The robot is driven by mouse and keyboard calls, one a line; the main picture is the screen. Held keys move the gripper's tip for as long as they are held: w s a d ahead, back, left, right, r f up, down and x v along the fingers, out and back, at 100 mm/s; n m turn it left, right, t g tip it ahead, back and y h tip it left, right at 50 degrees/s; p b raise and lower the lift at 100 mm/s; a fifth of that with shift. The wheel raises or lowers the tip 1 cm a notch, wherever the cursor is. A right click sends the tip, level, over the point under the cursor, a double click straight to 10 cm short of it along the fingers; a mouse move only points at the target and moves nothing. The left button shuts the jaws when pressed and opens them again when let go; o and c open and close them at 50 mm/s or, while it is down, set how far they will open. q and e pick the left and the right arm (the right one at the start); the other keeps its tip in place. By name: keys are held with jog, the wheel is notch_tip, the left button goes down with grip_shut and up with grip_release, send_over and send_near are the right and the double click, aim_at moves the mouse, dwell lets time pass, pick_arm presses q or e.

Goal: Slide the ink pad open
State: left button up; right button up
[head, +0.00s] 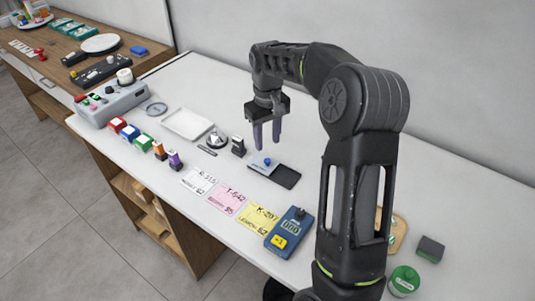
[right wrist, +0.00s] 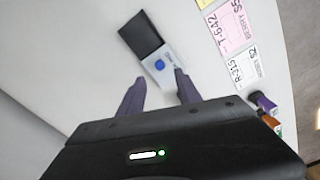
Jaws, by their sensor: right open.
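The ink pad lies flat on the white counter in the middle of the head view. Its light cover (head: 263,163) carries a blue knob, and a dark flat section (head: 286,177) shows beside the cover on the right. In the right wrist view the light cover (right wrist: 164,78) with its blue knob is near the fingertips, and the dark section (right wrist: 141,34) extends away from them. My right gripper (head: 267,147) is open and empty, its purple fingers pointing down above the cover side. It appears apart from the pad. My left gripper is out of view.
White, pink and yellow cards (head: 229,198) and a blue device with a display (head: 289,233) lie along the front edge. A dark stamp (head: 238,147), a metal bell-like item (head: 216,138) and a white tray (head: 188,123) stand left. The counter behind the pad is clear.

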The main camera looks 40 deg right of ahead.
aim_at(267, 160)
notch_tip(267, 160, down, 7)
jog(key=shift+p, duration=0.55)
jog(key=shift+c, duration=0.3)
grip_shut()
dwell(0.8)
